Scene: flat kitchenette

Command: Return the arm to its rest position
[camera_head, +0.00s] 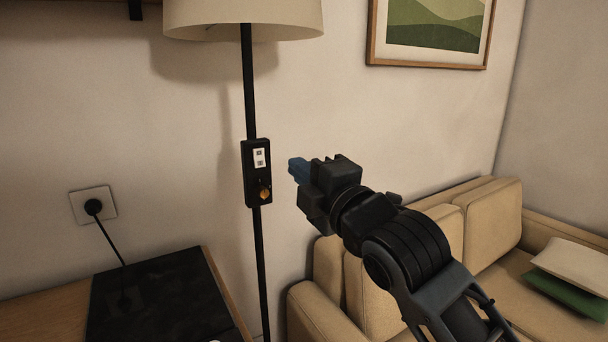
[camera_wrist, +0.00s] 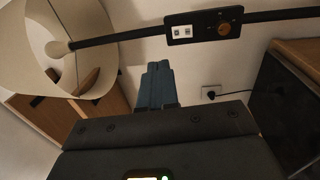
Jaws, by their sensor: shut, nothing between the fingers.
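My gripper (camera_head: 294,168) is at the end of my black arm, raised in the middle of the head view. Its blue fingers are together with nothing between them. They point left toward a black switch box (camera_head: 257,173) on the pole of a floor lamp (camera_head: 249,80), with a small gap between in the picture. In the wrist view the shut blue fingers (camera_wrist: 156,80) are below the switch box (camera_wrist: 203,26), which carries a white switch and an orange-brown knob. The lamp's cream shade (camera_wrist: 50,45) is at the left there.
A tan sofa (camera_head: 330,265) with cushions stands below and right of my arm. A wooden counter (camera_head: 40,318) with a black hob-like panel (camera_head: 150,300) is at lower left. A wall socket (camera_head: 93,205) with a plugged cord is above it. A framed picture (camera_head: 430,30) hangs on the wall.

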